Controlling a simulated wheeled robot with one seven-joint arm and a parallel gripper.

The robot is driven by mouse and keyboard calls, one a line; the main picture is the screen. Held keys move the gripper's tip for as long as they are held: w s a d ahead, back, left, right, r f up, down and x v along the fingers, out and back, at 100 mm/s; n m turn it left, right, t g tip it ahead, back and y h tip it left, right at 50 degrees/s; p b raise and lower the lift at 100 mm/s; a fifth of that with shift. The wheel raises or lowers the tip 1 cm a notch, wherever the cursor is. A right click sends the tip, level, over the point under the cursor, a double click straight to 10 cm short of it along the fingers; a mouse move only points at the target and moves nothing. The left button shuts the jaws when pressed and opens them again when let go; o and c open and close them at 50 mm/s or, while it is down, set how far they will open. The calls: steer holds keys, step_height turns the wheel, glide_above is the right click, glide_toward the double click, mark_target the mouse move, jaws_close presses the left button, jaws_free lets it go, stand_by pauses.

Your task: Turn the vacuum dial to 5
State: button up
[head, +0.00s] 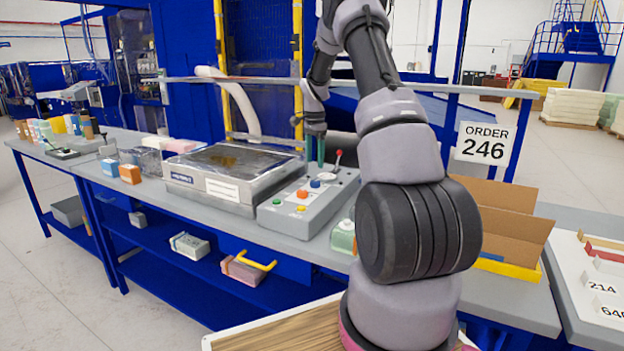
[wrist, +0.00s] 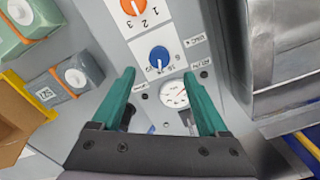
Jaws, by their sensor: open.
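The control panel (head: 285,212) is a sloped grey box at mid-bench. In the wrist view, it shows a blue knob (wrist: 158,58) with a white pointer mark and small printed numbers, too blurred to read surely. An orange knob (wrist: 134,6) with numbers 1, 2 and 3 sits beyond it. A round white gauge (wrist: 174,94) lies nearer, between the fingers. My gripper (wrist: 159,76) is open and empty, its green fingers pointing at the panel just short of the blue knob. It also shows above the panel's back part in the head view (head: 316,150).
A steel vacuum machine (head: 215,190) stands left of the panel. A red-tipped lever (head: 338,156) rises from the panel's back. A cardboard box (head: 505,225) stands at the right.

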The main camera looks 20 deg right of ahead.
mark_target(315, 181)
step_height(315, 181, down, 8)
steer(key=shift+f, duration=0.1)
stand_by(0.4)
jaws_close()
